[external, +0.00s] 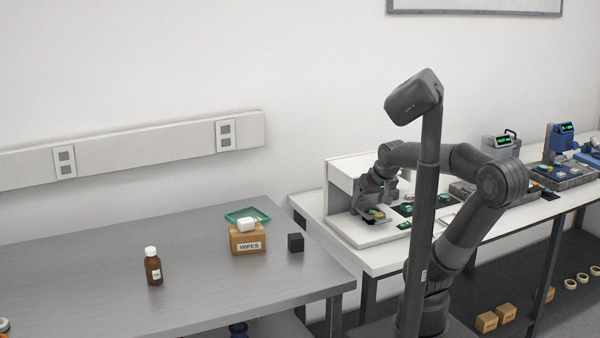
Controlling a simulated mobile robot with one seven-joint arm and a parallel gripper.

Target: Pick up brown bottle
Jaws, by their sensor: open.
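The brown bottle (153,270) stands upright on the grey table (70,285) at the left. It has a white cap and a small white label. My gripper (376,218) is far to the right of the bottle, over the white instrument (350,170) on the white bench. Its jaws are open and small in the picture. A small yellow and dark item shows close to the fingertips; I cannot tell whether they touch it. My arm and column hide part of the bench.
A wipes box (247,239), a green tray (258,214) and a black cube (295,243) stand right of the bottle. The table around the bottle is clear. The white bench (380,262) carries several instruments. A socket rail (140,145) runs along the wall.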

